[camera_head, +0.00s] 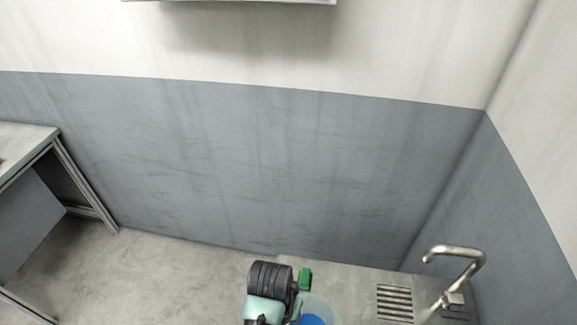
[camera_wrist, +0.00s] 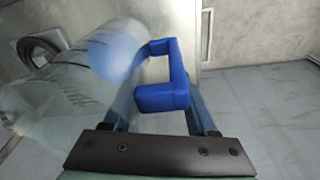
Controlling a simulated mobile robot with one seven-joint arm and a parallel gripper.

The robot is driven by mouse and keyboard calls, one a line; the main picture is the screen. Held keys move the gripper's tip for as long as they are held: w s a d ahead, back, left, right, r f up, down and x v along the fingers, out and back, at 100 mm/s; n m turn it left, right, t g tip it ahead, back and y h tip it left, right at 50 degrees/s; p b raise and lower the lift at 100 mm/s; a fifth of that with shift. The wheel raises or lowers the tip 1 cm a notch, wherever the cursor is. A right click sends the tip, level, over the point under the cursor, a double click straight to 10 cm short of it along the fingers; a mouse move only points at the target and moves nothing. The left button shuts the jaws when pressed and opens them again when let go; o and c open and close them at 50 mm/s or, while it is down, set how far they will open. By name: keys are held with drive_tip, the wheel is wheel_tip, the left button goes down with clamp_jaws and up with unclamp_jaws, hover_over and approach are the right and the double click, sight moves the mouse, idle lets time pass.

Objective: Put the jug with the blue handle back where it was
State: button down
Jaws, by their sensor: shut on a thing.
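The jug (camera_wrist: 70,95) is clear and see-through, with a blue handle (camera_wrist: 178,75). In the wrist view it fills the left side, and its handle lies between the fingers of my gripper (camera_wrist: 155,98), which is shut on it. In the head view only the upper part of the jug (camera_head: 322,304) shows at the bottom edge, with blue in it, beside my wrist. The jug is over the metal counter; I cannot tell whether its base touches anything. My fingertips are hidden in the head view.
The grey counter (camera_head: 345,280) carries a slotted drain grille (camera_head: 395,301) and a curved metal tap (camera_head: 466,262) to the right of the jug. Walls stand behind and right. A table (camera_head: 28,137) is at far left, with clear floor (camera_head: 165,270) between.

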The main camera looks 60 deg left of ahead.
drive_tip(key=shift+f, duration=2.95)
drive_tip(key=shift+f, duration=0.2)
drive_tip(key=shift+c, duration=1)
unclamp_jaws()
drive_tip(key=r, duration=0.4)
drive_tip(key=s+r, duration=0.1)
drive_tip(key=r, duration=0.7)
drive_tip(key=shift+s+d+r, duration=0.15)
drive_tip(key=shift+s+d, duration=0.1)
drive_tip(key=shift+d, duration=0.1)
